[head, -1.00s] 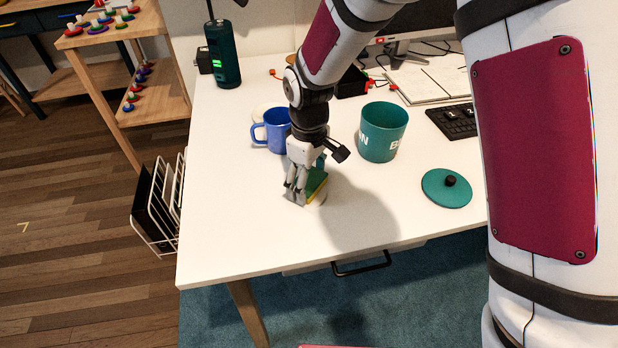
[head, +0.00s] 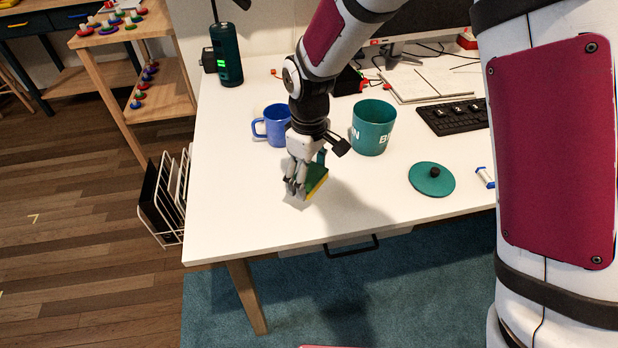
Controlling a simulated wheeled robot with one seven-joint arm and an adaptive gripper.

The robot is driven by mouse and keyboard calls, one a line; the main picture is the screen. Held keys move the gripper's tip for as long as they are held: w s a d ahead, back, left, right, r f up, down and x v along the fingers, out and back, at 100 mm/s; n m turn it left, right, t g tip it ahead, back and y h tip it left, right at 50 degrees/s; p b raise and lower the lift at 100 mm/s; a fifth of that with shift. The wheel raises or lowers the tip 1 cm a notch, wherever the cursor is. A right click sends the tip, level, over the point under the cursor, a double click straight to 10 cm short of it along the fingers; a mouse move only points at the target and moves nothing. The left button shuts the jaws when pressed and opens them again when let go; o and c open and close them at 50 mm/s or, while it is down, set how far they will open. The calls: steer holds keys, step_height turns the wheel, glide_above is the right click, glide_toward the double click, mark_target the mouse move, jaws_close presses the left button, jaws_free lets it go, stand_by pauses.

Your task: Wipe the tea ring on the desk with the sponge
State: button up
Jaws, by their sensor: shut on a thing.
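My gripper (head: 297,188) is shut on the sponge (head: 318,181), which is green with a yellow layer. It holds the sponge tilted, low over the left part of the white desk (head: 240,225). I cannot tell whether the sponge touches the desk. Part of the sponge is hidden behind my fingers. I cannot make out a tea ring on the desk; the surface under and behind the gripper is hidden.
A blue mug (head: 276,125) stands just behind my gripper, and a teal bin (head: 372,128) to its right. A teal lid (head: 432,179) with a black knob lies farther right, near a keyboard (head: 455,117). The desk's front left is clear.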

steer(key=shift+r+p, duration=1.25)
steer(key=shift+r, duration=0.8)
steer(key=shift+f, duration=0.1)
